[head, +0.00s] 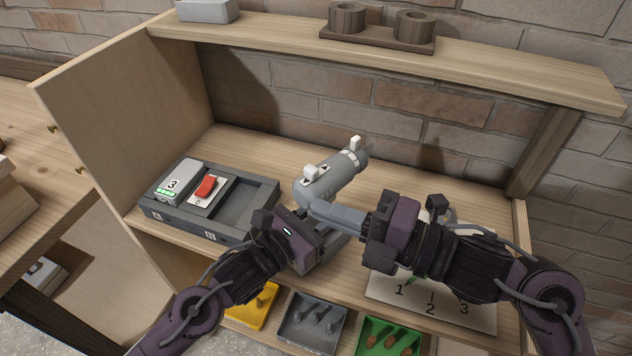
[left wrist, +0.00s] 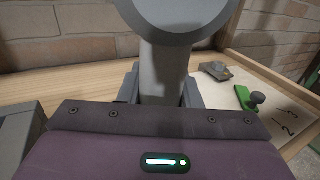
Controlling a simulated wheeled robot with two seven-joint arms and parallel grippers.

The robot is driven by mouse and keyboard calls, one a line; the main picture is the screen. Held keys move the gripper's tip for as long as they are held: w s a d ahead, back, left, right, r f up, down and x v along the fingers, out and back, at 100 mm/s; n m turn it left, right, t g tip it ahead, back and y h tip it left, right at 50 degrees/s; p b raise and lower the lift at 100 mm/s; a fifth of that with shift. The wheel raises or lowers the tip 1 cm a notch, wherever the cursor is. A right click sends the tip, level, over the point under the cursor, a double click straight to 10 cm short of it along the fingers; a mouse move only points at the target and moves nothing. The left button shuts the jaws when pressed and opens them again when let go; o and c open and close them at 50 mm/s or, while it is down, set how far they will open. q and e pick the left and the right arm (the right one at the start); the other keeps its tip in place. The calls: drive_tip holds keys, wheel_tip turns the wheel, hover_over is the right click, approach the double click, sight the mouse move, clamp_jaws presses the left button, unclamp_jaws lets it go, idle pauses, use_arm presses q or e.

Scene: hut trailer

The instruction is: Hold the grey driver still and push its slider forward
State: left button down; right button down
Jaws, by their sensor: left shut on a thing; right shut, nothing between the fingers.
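The grey driver (head: 337,181) stands above the bench, its barrel pointing away to the upper right. A white slider tab (head: 311,173) sits on top near its rear end; another white piece (head: 356,144) stands near its front end. My left gripper (head: 314,232) is shut on the driver's handle, which is partly hidden; the left wrist view shows the handle (left wrist: 163,73) rising to the round rear end (left wrist: 178,8). My right gripper (head: 314,208) is shut and empty, its fingertips beside the driver's rear end, below the slider tab. Whether they touch the driver is unclear.
A dark tray (head: 247,207) with a charger marked 3 (head: 176,182) and a red switch (head: 206,187) lies left. A numbered board (head: 440,308) lies right, partly behind my right arm. Yellow (head: 243,314), grey (head: 312,323) and green bins (head: 388,339) are in front.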

sight(320, 173)
drive_tip(key=w+a, duration=0.2)
drive_tip(key=w, duration=0.2)
drive_tip(key=shift+w+a, duration=0.3)
drive_tip(key=shift+a, duration=0.1)
drive_tip(key=shift+w+d, duration=0.2)
drive_tip(key=shift+w, duration=0.05)
drive_tip(key=shift+d, duration=0.1)
drive_tip(key=shift+w+d, duration=0.8)
drive_tip(key=shift+w, duration=0.15)
